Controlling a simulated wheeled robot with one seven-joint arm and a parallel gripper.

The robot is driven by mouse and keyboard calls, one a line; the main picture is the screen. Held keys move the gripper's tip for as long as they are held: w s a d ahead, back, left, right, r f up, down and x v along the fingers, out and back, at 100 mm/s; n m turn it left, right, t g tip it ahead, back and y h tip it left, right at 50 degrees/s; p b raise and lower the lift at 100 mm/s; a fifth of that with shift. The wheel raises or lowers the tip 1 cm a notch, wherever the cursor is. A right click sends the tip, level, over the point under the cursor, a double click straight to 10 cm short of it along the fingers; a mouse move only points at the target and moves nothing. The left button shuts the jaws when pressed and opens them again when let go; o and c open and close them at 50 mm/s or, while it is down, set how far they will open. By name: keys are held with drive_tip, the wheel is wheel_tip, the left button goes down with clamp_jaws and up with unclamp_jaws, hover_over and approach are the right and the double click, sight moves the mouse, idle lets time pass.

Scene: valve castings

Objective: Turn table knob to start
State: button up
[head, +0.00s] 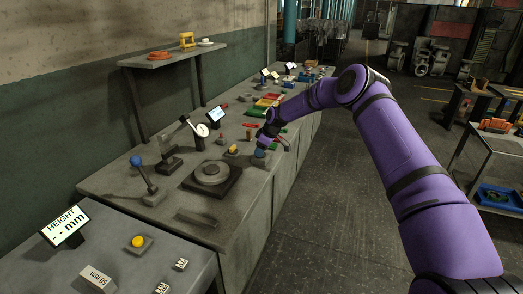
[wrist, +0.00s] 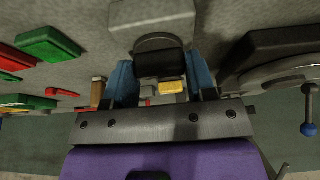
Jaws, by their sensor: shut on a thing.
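The table knob (wrist: 160,61) is a dark round knob on a grey block (wrist: 152,15) in the wrist view. My gripper (wrist: 162,70) has its two blue fingers on either side of the knob, shut on it. In the head view my gripper (head: 265,140) is low at the front edge of the bench, and the knob is too small and covered to make out. The round turntable (head: 212,173) sits on a dark square base to the left of my gripper. It also shows at the right of the wrist view (wrist: 282,70).
A lever with a blue ball (head: 137,160) and a dial gauge (head: 202,130) on a stand are near the turntable. A small display (head: 216,114) stands behind. Red and green pieces (head: 266,102) lie farther along the bench. The floor (head: 320,200) on the right is clear.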

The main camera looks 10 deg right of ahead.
idle(0.4)
drive_tip(key=o, duration=0.9)
drive_tip(key=shift+o, duration=0.2)
drive_tip(key=v, duration=1)
drive_tip(key=shift+r, duration=0.4)
drive_tip(key=shift+d, duration=0.15)
